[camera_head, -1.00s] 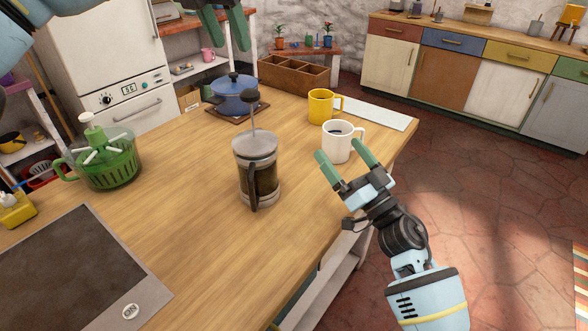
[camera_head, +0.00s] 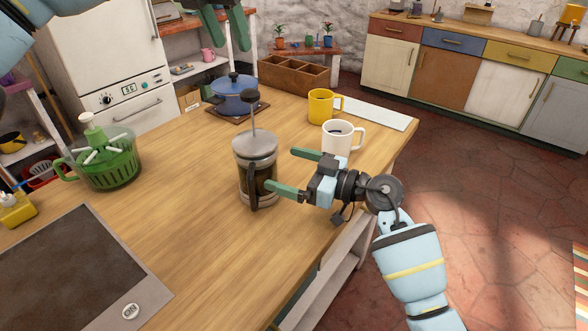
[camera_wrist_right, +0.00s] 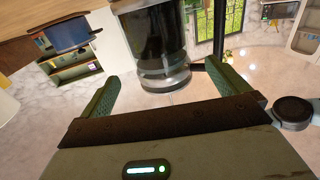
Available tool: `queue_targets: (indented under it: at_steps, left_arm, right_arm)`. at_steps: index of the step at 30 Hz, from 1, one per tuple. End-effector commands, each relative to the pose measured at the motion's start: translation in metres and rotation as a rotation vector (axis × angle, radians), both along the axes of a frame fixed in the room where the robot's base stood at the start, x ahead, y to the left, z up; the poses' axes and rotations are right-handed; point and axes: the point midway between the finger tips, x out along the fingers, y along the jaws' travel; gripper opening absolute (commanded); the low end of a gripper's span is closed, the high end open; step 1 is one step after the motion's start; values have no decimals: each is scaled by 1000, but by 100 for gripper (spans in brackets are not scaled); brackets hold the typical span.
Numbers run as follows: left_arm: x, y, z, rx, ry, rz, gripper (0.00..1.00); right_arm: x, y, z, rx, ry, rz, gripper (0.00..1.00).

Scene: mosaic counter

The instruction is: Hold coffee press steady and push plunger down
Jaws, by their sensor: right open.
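The coffee press (camera_head: 256,174) stands upright on the wooden counter, a glass cylinder with dark coffee, a metal lid and a dark handle toward the front. Its plunger (camera_head: 251,102) is raised, with a dark knob on a thin rod. My right gripper (camera_head: 287,172) is open just right of the press, its green fingers pointing left toward it. In the right wrist view the glass body (camera_wrist_right: 155,45) is ahead, between and beyond the fingertips (camera_wrist_right: 112,88). I cannot tell whether a finger touches it. My left gripper (camera_head: 226,30) is raised at the top, partly cut off; its green fingers look apart.
A white mug (camera_head: 338,139) with dark liquid stands close behind my right gripper. A yellow mug (camera_head: 321,106), a blue pot (camera_head: 236,94) and a wooden box (camera_head: 291,76) are farther back. A green chopper (camera_head: 106,160) is at left.

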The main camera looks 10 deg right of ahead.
Motion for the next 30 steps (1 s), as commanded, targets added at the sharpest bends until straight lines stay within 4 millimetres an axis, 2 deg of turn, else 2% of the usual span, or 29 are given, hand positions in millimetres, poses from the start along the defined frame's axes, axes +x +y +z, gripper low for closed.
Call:
queue_targets:
  at_steps: [9, 15, 27, 28, 30]
  left_arm:
    - [0, 0, 0, 0, 0, 0, 36]
    - [0, 0, 0, 0, 0, 0, 36]
    - [0, 0, 0, 0, 0, 0, 36]
    - [0, 0, 0, 0, 0, 0, 36]
    - [0, 0, 0, 0, 0, 0, 36]
  right_arm:
    - [23, 38, 1, 4, 0, 2, 100]
    - [35, 55, 1, 2, 0, 0, 100]
    - [39, 61, 0, 0, -1, 0, 100]
    - [39, 61, 0, 0, -1, 0, 99]
    - [39, 61, 0, 0, -1, 0, 90]
